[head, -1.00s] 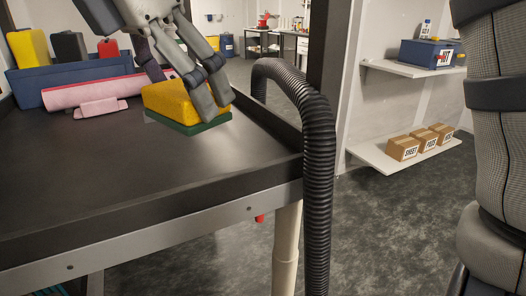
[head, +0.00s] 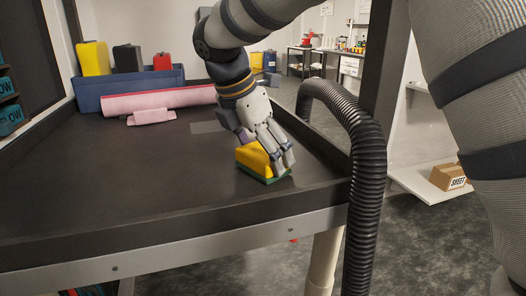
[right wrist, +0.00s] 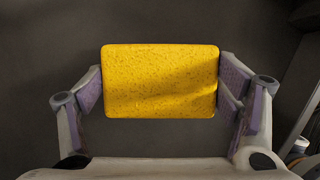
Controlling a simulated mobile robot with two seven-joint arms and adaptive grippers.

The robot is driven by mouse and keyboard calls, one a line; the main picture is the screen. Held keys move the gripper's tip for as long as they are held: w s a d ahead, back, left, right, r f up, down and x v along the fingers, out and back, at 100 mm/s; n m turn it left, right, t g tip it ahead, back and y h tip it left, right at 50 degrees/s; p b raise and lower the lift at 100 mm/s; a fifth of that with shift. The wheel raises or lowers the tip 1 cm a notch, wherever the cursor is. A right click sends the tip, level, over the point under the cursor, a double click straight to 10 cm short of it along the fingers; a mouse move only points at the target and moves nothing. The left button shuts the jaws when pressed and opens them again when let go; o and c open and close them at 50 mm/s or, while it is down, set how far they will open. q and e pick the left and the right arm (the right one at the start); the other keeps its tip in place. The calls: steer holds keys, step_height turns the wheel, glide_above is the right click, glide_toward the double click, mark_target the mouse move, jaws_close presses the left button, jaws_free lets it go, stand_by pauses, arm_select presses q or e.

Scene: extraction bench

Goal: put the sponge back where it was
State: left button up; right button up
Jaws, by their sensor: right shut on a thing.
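The sponge (head: 252,157) is a yellow block with a green underside, near the front right of the dark bench top (head: 130,175). My right gripper (head: 277,160) is shut on it, reaching down from above. In the right wrist view the yellow face of the sponge (right wrist: 160,82) sits between the two fingers, with a finger pad at each short side. I cannot tell whether its green underside touches the bench or is just above it. A flat grey rectangle (head: 209,127) lies on the bench behind and left of the sponge. My left gripper is not in view.
A pink roll (head: 158,99) and a smaller pink piece (head: 151,117) lie before a blue bin (head: 130,87) at the back. A black ribbed hose (head: 366,170) arches over the right edge, close to the sponge. The bench's middle and left are clear.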

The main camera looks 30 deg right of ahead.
steer(key=shift+f, duration=0.1)
steer(key=o, duration=1)
steer(key=shift+o, duration=0.2)
steer(key=v, duration=1.2)
steer(key=shift+b, duration=0.35)
